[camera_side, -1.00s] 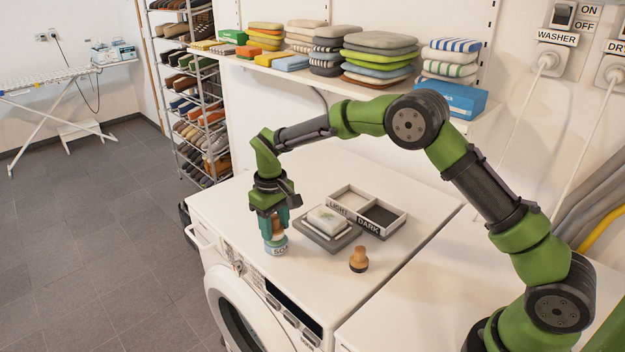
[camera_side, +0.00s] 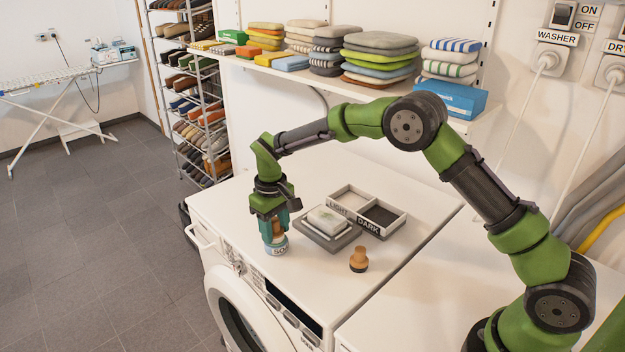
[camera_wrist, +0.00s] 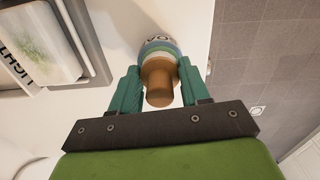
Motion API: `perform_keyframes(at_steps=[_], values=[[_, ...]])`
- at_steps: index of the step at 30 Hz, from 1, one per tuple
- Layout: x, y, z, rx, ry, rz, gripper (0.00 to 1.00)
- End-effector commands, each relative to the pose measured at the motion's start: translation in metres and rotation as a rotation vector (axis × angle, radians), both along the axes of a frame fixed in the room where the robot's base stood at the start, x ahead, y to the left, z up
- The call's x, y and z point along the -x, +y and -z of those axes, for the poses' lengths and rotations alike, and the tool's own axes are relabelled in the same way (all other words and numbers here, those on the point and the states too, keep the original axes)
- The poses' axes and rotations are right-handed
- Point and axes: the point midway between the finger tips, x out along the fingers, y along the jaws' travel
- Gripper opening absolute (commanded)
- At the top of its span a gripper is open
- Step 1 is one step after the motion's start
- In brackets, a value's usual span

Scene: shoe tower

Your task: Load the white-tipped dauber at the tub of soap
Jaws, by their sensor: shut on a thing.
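My gripper (camera_side: 273,226) is shut on a wooden-handled dauber (camera_side: 278,229) and points down over the front left of the washer top. The tub of soap (camera_side: 277,248), a small round tub with a partly hidden label, is directly below. In the wrist view the dauber's brown handle (camera_wrist: 158,84) sits between the green fingers (camera_wrist: 157,90). The tub (camera_wrist: 158,44) shows just beyond it. The dauber's tip is hidden, so its colour and whether it touches the soap cannot be seen. A second dauber with a dark base (camera_side: 358,260) stands upright to the right.
A grey block with a white, green-stained pad (camera_side: 325,221) lies right of the tub. Behind it is a two-compartment tray (camera_side: 369,232) labelled LIGHT and DARK. The washer top (camera_side: 235,195) is clear at the back left. Folded cloths fill the shelf above.

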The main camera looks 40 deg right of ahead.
Motion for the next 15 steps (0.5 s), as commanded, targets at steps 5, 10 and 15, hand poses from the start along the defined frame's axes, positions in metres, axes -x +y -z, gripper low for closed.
perform_keyframes(at_steps=[5, 10, 15], values=[[0.000, 0.000, 0.001, 0.000, 0.001, 0.000, 0.21], [0.000, 0.000, -0.005, 0.001, -0.001, -0.001, 0.21], [0.000, 0.000, -0.019, 0.000, -0.001, 0.000, 0.21]])
